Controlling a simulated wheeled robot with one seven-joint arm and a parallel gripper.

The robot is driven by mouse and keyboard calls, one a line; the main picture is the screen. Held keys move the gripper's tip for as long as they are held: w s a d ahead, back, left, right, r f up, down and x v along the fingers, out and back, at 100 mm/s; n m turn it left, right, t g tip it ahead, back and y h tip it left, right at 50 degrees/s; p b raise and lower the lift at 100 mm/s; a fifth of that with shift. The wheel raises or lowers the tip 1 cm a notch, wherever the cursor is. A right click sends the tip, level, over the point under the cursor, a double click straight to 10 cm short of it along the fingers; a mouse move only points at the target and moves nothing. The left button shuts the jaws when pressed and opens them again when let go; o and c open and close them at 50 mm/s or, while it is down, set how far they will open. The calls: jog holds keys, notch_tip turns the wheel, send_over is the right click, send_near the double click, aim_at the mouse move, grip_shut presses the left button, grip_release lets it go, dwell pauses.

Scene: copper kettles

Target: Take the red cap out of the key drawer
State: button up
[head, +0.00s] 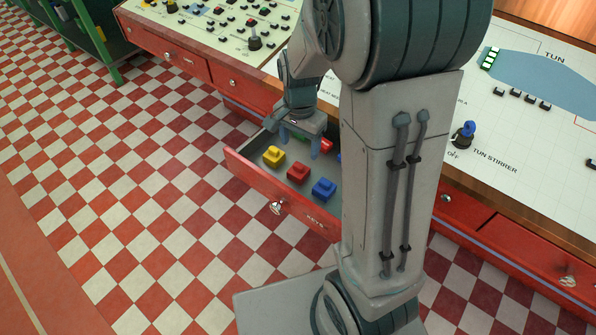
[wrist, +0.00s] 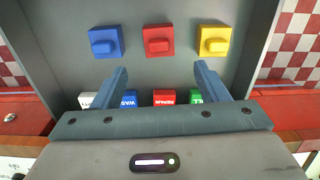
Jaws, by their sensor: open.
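The key drawer (head: 249,176) is pulled open and has KEYS on its front. In it, a red cap with a square base and raised top (head: 298,172) sits between a yellow one (head: 273,156) and a blue one (head: 324,188). The wrist view shows this red cap (wrist: 158,40) in the middle of that row. A lettered red piece (wrist: 164,97) is in the other row, partly hidden by my gripper. My gripper (head: 298,145) is open and empty over the drawer. In the wrist view its fingertips (wrist: 161,70) lie between the two rows.
The lettered row also has white (wrist: 89,99), blue (wrist: 128,99) and green (wrist: 197,97) pieces. A control desk (head: 290,60) with switches stands above the drawer. The chequered floor (head: 150,200) before it is clear. My arm hides part of the drawer's right side.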

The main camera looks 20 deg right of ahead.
aim_at(299, 165)
notch_tip(299, 165, down, 3)
jog(key=shift+f, duration=0.2)
jog(key=shift+s+a+f+b, duration=0.15)
jog(key=shift+f+b, duration=0.15)
jog(key=shift+f, duration=1.05)
jog(key=shift+s+a+f+b, duration=0.1)
jog(key=shift+f+b, duration=0.2)
jog(key=shift+f, duration=1.05)
jog(key=shift+d, duration=0.1)
jog(key=c, duration=1)
